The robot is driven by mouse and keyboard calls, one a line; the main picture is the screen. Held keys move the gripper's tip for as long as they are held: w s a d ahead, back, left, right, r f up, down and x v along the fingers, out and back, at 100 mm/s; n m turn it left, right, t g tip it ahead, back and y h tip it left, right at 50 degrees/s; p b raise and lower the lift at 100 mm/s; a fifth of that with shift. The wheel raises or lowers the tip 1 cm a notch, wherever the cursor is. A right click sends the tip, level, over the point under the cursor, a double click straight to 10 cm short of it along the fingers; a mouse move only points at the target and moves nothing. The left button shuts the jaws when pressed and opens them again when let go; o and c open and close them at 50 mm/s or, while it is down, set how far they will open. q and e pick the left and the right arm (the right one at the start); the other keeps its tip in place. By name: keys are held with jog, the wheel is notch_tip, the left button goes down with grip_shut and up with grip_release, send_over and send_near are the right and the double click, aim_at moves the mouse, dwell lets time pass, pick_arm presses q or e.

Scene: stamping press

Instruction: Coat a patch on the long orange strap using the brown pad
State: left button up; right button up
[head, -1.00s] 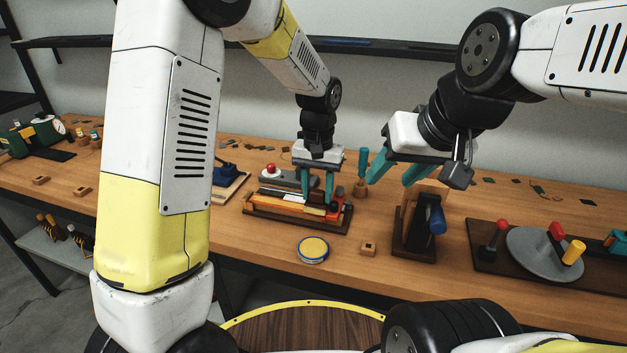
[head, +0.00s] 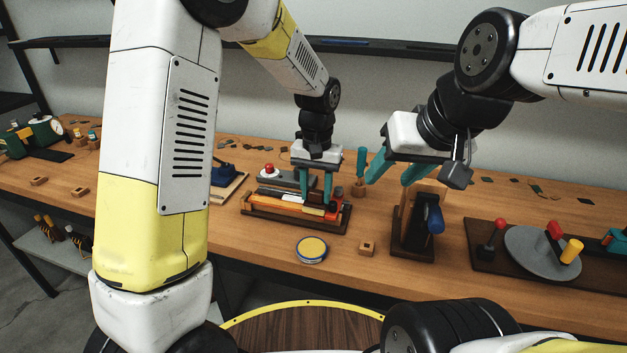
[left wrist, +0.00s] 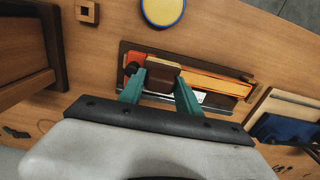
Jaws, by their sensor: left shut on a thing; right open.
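My left gripper (head: 316,188) points straight down and is shut on the brown pad (left wrist: 163,75), which shows between its teal fingers in the left wrist view. The pad is over the left part of the long orange strap (left wrist: 213,84) there; I cannot tell whether it touches. In the head view the strap (head: 272,204) lies lengthwise in a dark brown fixture (head: 330,227), partly hidden by the fingers. Any coated patch is too small to make out. My right gripper (head: 396,170) is open and empty, above and behind the wooden stand.
A round tin with a yellow top (head: 312,248) and a small wooden block (head: 367,249) stand in front of the fixture. A wooden stand with a blue handle (head: 436,219) is to the right, beside a grey turntable (head: 530,252). Bare tabletop lies left of the tin.

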pick_arm(q)
jog(key=shift+s+d, duration=0.35)
jog(key=shift+d, duration=0.55)
jog(key=shift+w+a, duration=0.3)
jog(key=shift+a, duration=0.5)
jog(key=shift+w+a, duration=0.1)
jog(key=shift+a, duration=0.25)
jog(key=shift+w+a, duration=0.3)
jog(key=shift+a, duration=0.65)
jog(key=shift+r, duration=3)
jog(key=shift+r, duration=0.15)
